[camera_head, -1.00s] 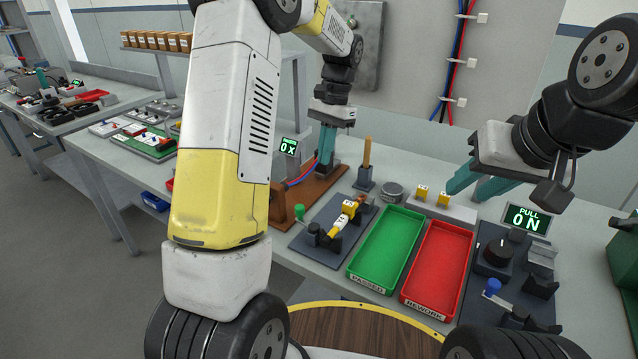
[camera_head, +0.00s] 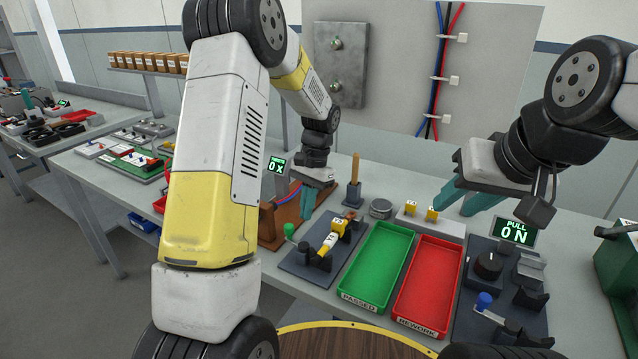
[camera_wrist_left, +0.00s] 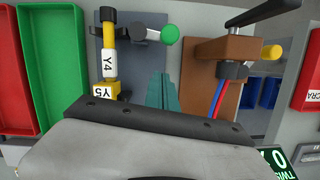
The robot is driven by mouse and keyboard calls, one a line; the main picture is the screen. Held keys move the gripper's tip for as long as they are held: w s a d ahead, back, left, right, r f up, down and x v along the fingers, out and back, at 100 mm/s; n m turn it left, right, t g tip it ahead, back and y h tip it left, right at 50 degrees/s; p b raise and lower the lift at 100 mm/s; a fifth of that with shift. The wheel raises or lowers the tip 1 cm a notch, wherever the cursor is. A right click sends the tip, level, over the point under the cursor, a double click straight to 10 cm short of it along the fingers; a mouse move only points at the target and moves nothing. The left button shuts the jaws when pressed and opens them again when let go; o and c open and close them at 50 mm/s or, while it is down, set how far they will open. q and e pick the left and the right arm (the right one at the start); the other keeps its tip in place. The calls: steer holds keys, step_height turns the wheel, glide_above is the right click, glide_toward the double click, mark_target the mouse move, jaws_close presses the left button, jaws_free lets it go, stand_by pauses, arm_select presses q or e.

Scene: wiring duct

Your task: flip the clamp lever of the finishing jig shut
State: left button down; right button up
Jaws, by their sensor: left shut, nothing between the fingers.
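The finishing jig (camera_head: 322,249) is a dark plate on the bench with black holders. A yellow and white part marked Y4 and Y5 lies across it; it also shows in the left wrist view (camera_wrist_left: 109,62). The clamp lever's green knob (camera_head: 289,231) stands at the jig's left side. In the left wrist view a pale rod runs from a black pivot to the green knob (camera_wrist_left: 171,34). My left gripper (camera_head: 306,214), with teal fingers (camera_wrist_left: 163,78), is shut and empty, close behind the knob, apparently not touching it.
A green tray (camera_head: 376,262) and a red tray (camera_head: 430,285) lie right of the jig. A brown wooden stand (camera_head: 270,240) with cables is behind left. A wooden-handled tool (camera_head: 354,180) stands behind the jig. A pull tester (camera_head: 487,265) is far right.

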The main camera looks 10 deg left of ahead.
arm_select(q)
steer(key=s+a, duration=0.2)
steer(key=s, duration=0.1)
steer(key=shift+r, duration=0.2)
steer(key=shift+s+a+n, duration=0.2)
steer(key=shift+n, duration=0.4)
steer(key=s+a+n+h, duration=0.2)
steer(key=s+n, duration=0.4)
steer(key=n, duration=0.7)
steer(key=shift+a+h, duration=0.35)
steer(key=shift+h, duration=0.25)
stand_by(0.5)
